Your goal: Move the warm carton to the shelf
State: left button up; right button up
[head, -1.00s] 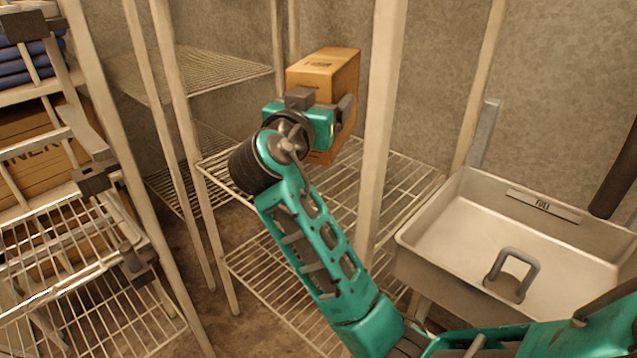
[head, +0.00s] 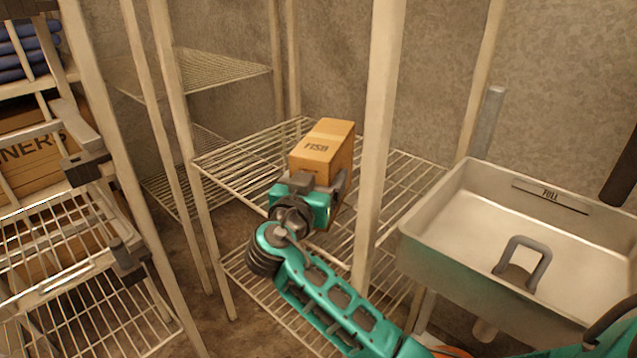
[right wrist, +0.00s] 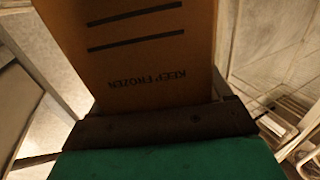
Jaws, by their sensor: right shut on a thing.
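The carton (head: 325,146) is a brown box with "FISH" on its top, in the middle of the head view. My right gripper (head: 318,182) is shut on its near side. In the right wrist view the carton (right wrist: 140,45) fills the upper middle, with "KEEP FROZEN" upside down on its face, close against the dark gripper edge (right wrist: 160,125). The carton is at the upper wire shelf (head: 240,158) of the middle rack; I cannot tell whether its base touches the wires, as the gripper hides it. My left gripper is not in view.
A rack post (head: 377,150) stands close to the right of the carton. A steel sink (head: 425,255) marked "FULL" is at the right. Another rack (head: 110,170) with boxes and blue folded items (head: 25,55) stands at the left. The shelf is bare around the carton.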

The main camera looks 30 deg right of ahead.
jog(key=shift+f, duration=0.1)
jog(key=shift+f, duration=0.15)
jog(key=o, duration=1.7)
